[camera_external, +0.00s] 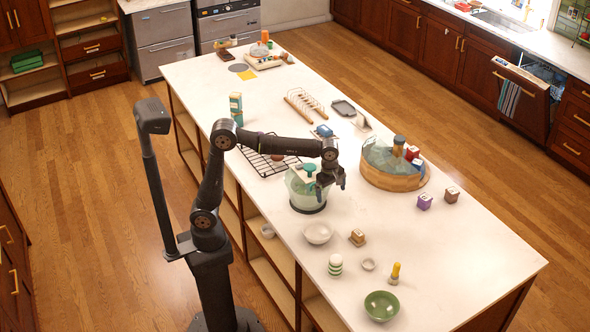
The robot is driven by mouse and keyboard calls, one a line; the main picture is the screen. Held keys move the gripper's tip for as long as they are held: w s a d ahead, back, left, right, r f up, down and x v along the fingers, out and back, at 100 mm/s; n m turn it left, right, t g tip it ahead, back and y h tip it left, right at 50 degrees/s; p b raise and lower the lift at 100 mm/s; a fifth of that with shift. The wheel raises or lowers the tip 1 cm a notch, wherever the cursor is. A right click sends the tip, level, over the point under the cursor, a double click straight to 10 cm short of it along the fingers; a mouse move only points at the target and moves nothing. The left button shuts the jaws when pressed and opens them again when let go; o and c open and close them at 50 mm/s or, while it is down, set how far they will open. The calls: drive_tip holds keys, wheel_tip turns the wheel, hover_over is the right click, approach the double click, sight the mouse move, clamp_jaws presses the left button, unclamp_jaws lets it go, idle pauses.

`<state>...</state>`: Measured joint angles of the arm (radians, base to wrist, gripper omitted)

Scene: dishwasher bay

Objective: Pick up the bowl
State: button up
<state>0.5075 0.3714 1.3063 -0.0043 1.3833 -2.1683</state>
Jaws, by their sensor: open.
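Several bowls stand on the white island. A white bowl (317,234) sits in front of a clear, green-tinted container (307,200). A green bowl (381,307) stands near the island's front corner, and a tiny whitish bowl (368,264) lies between them. The picture does not show which bowl is meant. My gripper (333,182) points down above the right side of the clear container, behind and above the white bowl. It is open, and I see nothing held in it. Its fingertips are small and dark here, so their exact height is hard to tell.
A round wooden-sided tub (393,181) with jars stands to the right. A striped jar (335,265), a small brown box (357,238) and a yellow-topped bottle (395,274) stand near the bowls. The island's right front is clear.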

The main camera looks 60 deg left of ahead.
idle(0.3)
drive_tip(key=c, duration=1.5)
drive_tip(key=shift+s, duration=0.1)
drive_tip(key=s+a+f+m+t+h, duration=0.1)
drive_tip(key=s+a+f+h, duration=0.15)
drive_tip(key=s, duration=0.55)
drive_tip(key=s+a+f+m+t+h, duration=0.1)
drive_tip(key=s+a+h, duration=0.15)
drive_tip(key=s, duration=0.55)
drive_tip(key=shift+y, duration=0.4)
drive_tip(key=x, duration=1.6)
drive_tip(key=shift+s+a+f, duration=0.1)
drive_tip(key=shift+a+f, duration=0.05)
